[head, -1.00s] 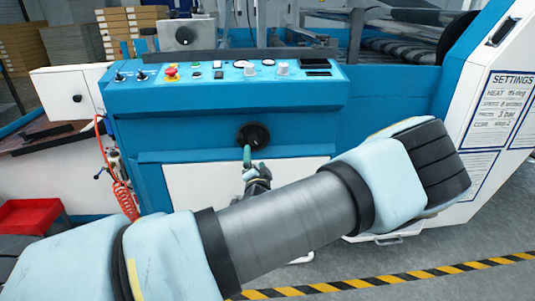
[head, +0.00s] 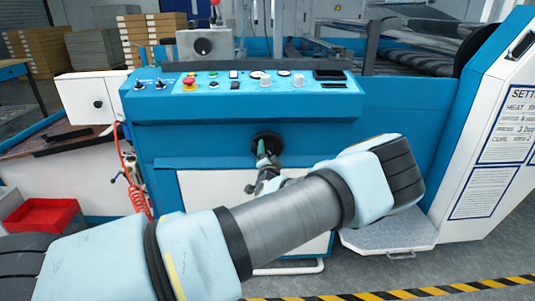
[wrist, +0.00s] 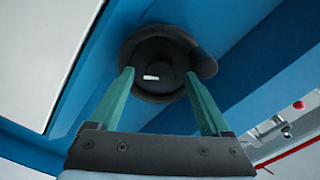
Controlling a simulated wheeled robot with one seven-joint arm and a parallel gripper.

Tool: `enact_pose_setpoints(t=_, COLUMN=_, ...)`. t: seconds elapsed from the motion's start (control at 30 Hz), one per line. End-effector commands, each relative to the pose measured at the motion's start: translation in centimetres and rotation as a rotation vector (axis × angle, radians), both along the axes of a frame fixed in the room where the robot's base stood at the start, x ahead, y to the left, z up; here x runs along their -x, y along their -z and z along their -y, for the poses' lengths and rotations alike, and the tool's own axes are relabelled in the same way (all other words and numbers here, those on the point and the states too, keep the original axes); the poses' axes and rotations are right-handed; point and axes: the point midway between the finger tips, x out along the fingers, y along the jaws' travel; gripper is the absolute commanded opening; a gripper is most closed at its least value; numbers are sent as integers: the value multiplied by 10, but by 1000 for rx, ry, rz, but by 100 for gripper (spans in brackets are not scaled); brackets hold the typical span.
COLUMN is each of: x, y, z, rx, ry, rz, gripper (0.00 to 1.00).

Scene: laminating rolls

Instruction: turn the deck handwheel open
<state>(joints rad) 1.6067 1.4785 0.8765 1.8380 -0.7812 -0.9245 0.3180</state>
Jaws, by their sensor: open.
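The black deck handwheel (head: 267,139) is mounted on the blue front panel below the control deck. In the wrist view the handwheel (wrist: 165,52) shows as a dark round rim with a hub and a small white mark. My gripper (head: 264,152) is in front of the handwheel in the head view, hiding part of it. In the wrist view my gripper (wrist: 160,82) is open, with one green finger on each side of the hub, overlapping the lower rim. I cannot tell whether the fingertips touch the wheel.
The control deck (head: 235,95) with a red emergency button (head: 191,83) and several knobs is above the handwheel. A metal step (head: 388,237) sticks out at the lower right.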

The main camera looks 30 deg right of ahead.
Motion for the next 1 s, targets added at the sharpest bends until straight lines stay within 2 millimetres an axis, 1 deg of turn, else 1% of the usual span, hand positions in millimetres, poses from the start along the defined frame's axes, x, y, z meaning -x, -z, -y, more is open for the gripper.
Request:
enact_pose_setpoints(t=0.07, x=0, y=0, z=0, rx=0, ry=0, rz=0, gripper=81)
enact_pose_setpoints(t=0.1, x=0, y=0, z=0, rx=0, ry=0, rz=0, gripper=78)
enact_pose_setpoints(t=0.8, x=0, y=0, z=0, rx=1, ry=0, rz=0, gripper=0)
enact_pose_setpoints(t=1.0, x=0, y=0, z=0, rx=8, ry=-1, rz=-4, gripper=0)
